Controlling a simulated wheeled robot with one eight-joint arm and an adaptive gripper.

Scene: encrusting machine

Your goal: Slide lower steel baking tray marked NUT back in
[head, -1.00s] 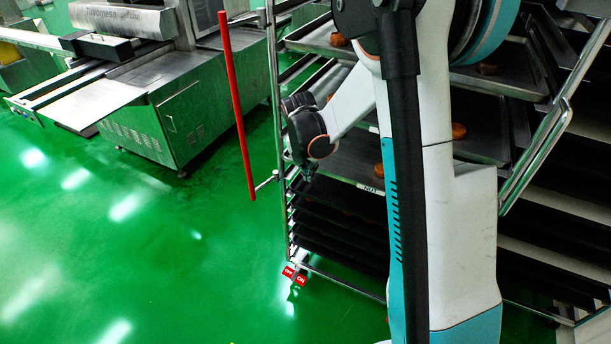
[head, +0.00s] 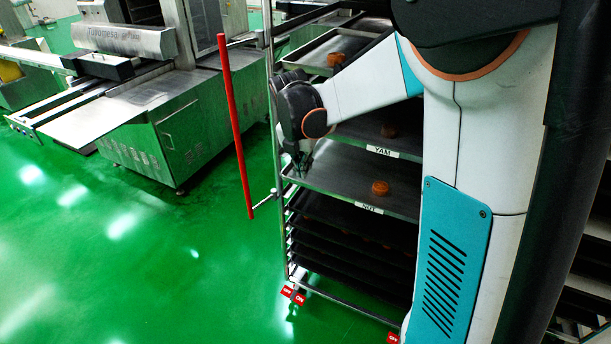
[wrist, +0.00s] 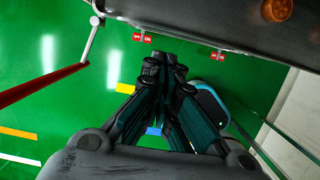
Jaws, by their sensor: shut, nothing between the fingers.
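The steel tray marked NUT (head: 335,184) is in the rack in the head view, with its white label on the front edge. One round brown cake (head: 380,188) shows on it. My gripper (head: 301,168) is beside the tray's left front corner; I cannot tell whether it touches. In the wrist view, my gripper (wrist: 165,60) is shut and empty, its tips just below a tray's dark front edge (wrist: 215,32). A cake (wrist: 277,10) lies on that tray. My arm hides the tray's right end.
The tray marked YAM (head: 350,132) is above, and several dark trays (head: 345,245) are below. A red bar (head: 236,125) stands left of the rack, also in the wrist view (wrist: 40,84). A steel machine (head: 175,120) is at back left. Green floor is open at left.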

